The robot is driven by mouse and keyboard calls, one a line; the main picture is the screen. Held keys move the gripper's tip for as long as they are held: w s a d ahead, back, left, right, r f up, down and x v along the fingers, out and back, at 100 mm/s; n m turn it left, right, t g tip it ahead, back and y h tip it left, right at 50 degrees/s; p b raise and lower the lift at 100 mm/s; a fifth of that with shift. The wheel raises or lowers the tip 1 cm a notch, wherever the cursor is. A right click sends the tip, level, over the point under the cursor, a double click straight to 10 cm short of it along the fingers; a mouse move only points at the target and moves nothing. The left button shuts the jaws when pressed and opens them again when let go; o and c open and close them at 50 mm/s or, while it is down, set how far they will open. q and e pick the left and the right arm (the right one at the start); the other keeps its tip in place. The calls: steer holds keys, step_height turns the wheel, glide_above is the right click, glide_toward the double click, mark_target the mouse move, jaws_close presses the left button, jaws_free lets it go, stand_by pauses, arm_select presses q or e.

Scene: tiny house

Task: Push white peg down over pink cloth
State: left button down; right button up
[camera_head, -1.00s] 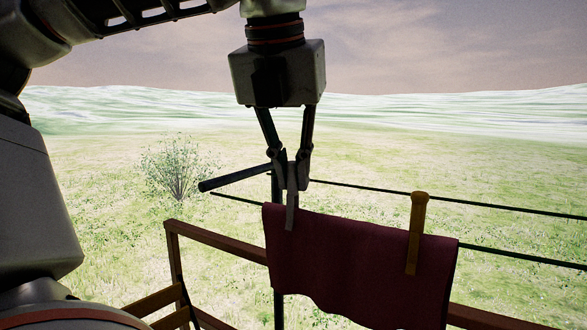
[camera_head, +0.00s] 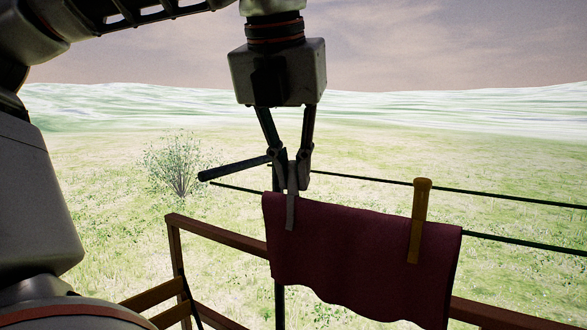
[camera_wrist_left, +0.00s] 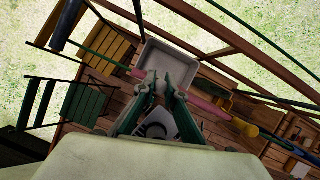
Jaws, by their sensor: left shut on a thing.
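The pink cloth (camera_head: 350,262), dark red in the head view, hangs folded over a clothesline; it shows as a narrow pink strip in the left wrist view (camera_wrist_left: 205,107). My left gripper (camera_head: 290,168) comes down from above and is shut on the white peg (camera_head: 291,208), which looks grey in the shade. The peg is upright, its lower part overlapping the cloth's upper left corner; its top is hidden between the fingers. In the left wrist view the fingertips (camera_wrist_left: 163,84) meet at the strip's left end. My right gripper is not in view.
A yellow peg (camera_head: 420,215) grips the cloth's right part. Dark clotheslines (camera_head: 500,197) run off to the right. A wooden railing (camera_head: 215,234) stands below.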

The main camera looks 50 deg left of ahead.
arm_select(q)
steer(key=c, duration=2)
jaws_free()
steer(key=shift+r, duration=0.1)
